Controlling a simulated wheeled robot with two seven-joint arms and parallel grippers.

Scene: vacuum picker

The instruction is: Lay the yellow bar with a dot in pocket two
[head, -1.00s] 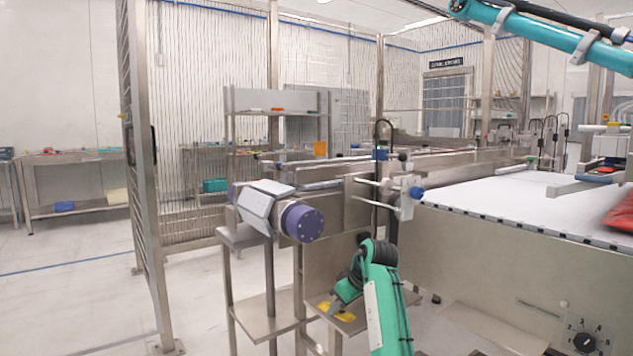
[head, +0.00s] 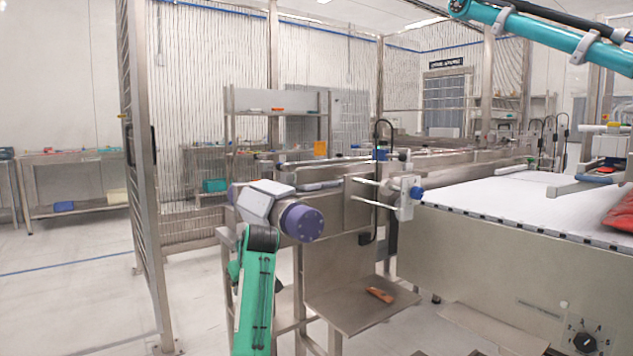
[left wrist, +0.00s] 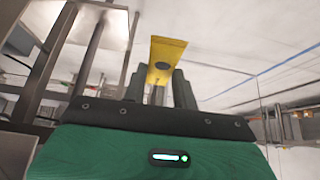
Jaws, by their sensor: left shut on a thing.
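The yellow bar (left wrist: 168,47) shows in the left wrist view, with a dark dot on its face. My left gripper (left wrist: 159,88) is shut on it, and the bar stands out beyond the two dark fingers. In the head view my left arm rises in front of the steel stand at centre left. Its fingers and the yellow bar are hidden there behind the arm. I cannot make out pocket two in either view. My right gripper is not in view.
An orange-brown bar (head: 380,295) lies on a low steel shelf (head: 345,310). The white conveyor (head: 520,205) is at right. A mesh fence post (head: 145,200) stands at left, with open floor beside it.

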